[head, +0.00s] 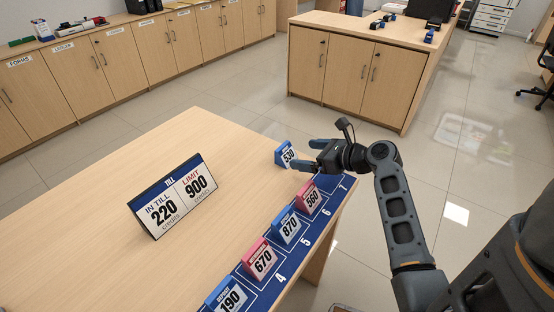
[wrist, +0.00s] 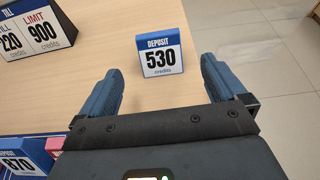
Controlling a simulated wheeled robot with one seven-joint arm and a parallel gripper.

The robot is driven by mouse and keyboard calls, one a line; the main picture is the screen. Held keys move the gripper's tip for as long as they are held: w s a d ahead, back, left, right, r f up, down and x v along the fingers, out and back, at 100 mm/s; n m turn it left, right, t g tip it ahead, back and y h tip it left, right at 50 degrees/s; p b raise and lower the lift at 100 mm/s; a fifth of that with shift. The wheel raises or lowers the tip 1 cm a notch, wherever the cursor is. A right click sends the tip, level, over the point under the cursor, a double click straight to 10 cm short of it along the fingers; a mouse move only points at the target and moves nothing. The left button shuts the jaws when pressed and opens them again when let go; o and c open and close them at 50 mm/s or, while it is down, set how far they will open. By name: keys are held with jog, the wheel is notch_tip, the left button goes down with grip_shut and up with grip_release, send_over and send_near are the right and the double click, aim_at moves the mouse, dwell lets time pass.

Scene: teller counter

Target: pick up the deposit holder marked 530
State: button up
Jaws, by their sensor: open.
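The blue deposit holder marked 530 (head: 284,154) stands upright on the wooden counter, just beyond the far end of the blue numbered strip. In the wrist view the 530 holder (wrist: 160,54) stands ahead of my fingertips, roughly centred between them, with its white label facing me. My gripper (head: 304,158) is open and empty, its two blue fingers spread. In the wrist view my gripper (wrist: 162,72) shows clear counter between its fingers. The fingers do not appear to touch the holder.
The blue strip (head: 254,296) carries holders marked 560 (head: 308,198), 870 (head: 287,227), 670 (head: 258,260) and 190 (head: 228,297). A till sign (head: 173,195) reading 220 and 900 stands left. The counter (head: 110,190) between sign and 530 is clear.

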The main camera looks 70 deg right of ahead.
aim_at(287, 152)
jog(key=shift+w+d+f, duration=0.2)
jog(key=shift+w+f, duration=0.2)
jog(key=shift+w, duration=0.05)
jog(key=x, duration=0.7)
jog(key=shift+w+r, duration=0.15)
jog(key=shift+w, duration=0.15)
jog(key=c, duration=1.1)
